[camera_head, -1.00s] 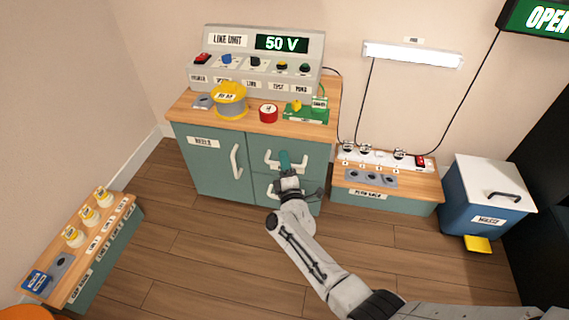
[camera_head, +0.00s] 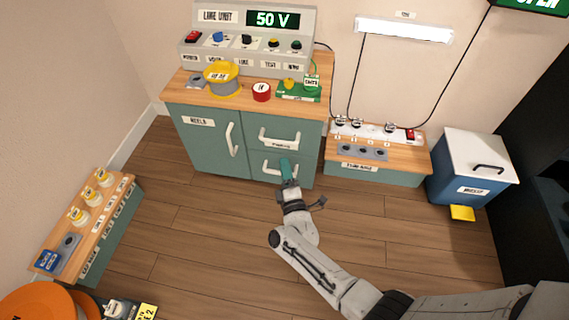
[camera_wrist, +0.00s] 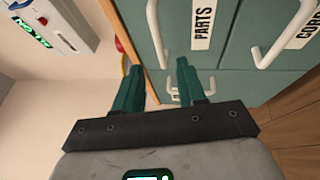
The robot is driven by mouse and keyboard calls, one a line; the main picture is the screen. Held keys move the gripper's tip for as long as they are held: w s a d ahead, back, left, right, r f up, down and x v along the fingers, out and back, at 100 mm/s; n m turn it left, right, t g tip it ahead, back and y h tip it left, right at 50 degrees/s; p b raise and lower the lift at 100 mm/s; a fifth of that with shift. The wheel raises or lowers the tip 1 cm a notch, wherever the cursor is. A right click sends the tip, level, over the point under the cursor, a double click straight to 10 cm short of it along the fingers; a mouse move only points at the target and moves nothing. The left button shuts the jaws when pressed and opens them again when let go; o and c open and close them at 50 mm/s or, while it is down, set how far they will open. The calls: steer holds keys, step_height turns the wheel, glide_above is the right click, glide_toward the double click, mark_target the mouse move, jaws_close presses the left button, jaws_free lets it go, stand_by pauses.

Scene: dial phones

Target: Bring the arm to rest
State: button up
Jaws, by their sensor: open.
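My gripper (camera_head: 288,172) is in front of the lower right drawer of the green cabinet (camera_head: 203,150) in the head view. Its teal fingers stand apart with nothing between them in the wrist view (camera_wrist: 158,88). My arm reaches up from the bottom right of the head view, bent at the elbow. The drawers look shut, and a white drawer handle (camera_wrist: 178,86) shows behind the right finger in the wrist view. I cannot tell whether a finger touches the cabinet.
The line unit (camera_head: 250,45), a yellow-topped reel (camera_head: 222,78) and a red roll (camera_head: 261,92) stand on the cabinet. A low bench (camera_head: 377,160) and a blue bin (camera_head: 472,175) are to the right. Another bench (camera_head: 88,225) is at left. The floor (camera_head: 200,235) between is clear.

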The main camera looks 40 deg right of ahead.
stand_by(0.4)
steer(key=s+a+f+m+g+y, duration=0.1)
steer(key=s+a+g+y, duration=0.1)
steer(key=a+y, duration=0.4)
steer(key=s+a+m+g+y, duration=0.1)
steer(key=a+g+y, duration=0.2)
steer(key=a+y, duration=0.3)
steer(key=s+d+r+m+g+h, duration=0.1)
steer(key=s+r+m+g, duration=0.2)
steer(key=s, duration=0.5)
steer(key=s+d+r+m+g, duration=0.1)
steer(key=s+m+g, duration=0.3)
steer(key=s, duration=0.5)
steer(key=s+d+r+m+g+h, duration=0.1)
steer(key=s+r+m+g, duration=0.2)
steer(key=s, duration=0.5)
step_height(320, 180, up, 31)
steer(key=s+m+g+p, duration=0.1)
steer(key=p, duration=3)
steer(key=shift+f, duration=0.2)
steer(key=shift+a, duration=0.1)
